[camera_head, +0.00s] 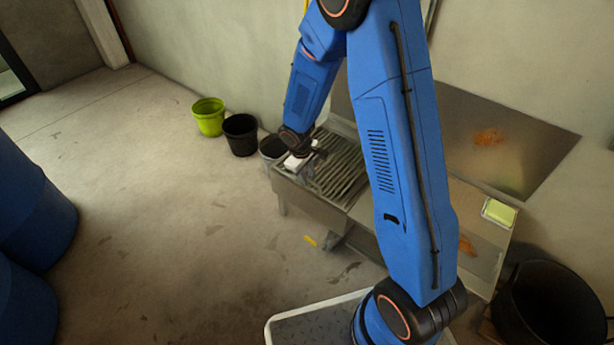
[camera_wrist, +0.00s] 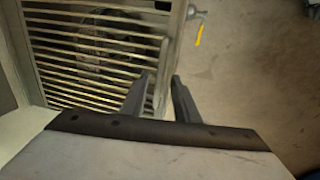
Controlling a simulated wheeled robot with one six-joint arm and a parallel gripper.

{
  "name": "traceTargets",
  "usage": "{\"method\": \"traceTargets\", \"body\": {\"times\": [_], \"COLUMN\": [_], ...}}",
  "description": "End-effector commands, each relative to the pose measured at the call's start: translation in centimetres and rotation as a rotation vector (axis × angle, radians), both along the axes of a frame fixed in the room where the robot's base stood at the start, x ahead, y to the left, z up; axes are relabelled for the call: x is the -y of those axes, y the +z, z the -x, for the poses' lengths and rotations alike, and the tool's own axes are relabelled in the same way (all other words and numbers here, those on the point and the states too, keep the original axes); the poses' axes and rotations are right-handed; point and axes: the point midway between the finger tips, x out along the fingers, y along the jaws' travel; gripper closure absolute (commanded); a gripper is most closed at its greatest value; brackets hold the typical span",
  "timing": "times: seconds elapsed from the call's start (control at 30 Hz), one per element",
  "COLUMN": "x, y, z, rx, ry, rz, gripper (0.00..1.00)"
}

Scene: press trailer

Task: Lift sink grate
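The sink grate (camera_head: 342,172) is a row of slats lying level over the metal sink at the left end of the counter. In the wrist view the grate (camera_wrist: 95,73) fills the upper left, with something dark and round beneath its slats. My gripper (camera_wrist: 163,77) has its two dark fingers apart at the grate's right edge. A narrow upright rail shows between the fingertips. I cannot tell whether the fingers touch it. In the head view my gripper (camera_head: 302,158) is over the grate's left end, with its fingers too small to make out.
Lime (camera_head: 208,116), black (camera_head: 241,134) and grey (camera_head: 272,148) buckets stand on the floor left of the sink. A yellow-green block (camera_head: 499,212) lies on the counter's right end. A large black tub (camera_head: 548,305) stands lower right. Blue barrels (camera_head: 30,215) stand far left. The middle floor is mostly clear.

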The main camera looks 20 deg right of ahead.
Motion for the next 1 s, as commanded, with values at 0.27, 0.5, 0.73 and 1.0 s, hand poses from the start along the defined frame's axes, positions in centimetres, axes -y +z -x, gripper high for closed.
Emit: {"method": "traceTargets", "body": {"times": [0.27,0.5,0.73,1.0], "x": [0.0,0.0,0.1,0.5], "y": [0.0,0.0,0.3,1.9], "z": [0.0,0.0,0.0,-0.3], "rx": [0.0,0.0,-0.004,-0.029], "ry": [0.0,0.0,-0.001,-0.004], "rz": [0.0,0.0,-0.006,-0.043], "gripper": [0.77,1.0,1.0,1.0]}}
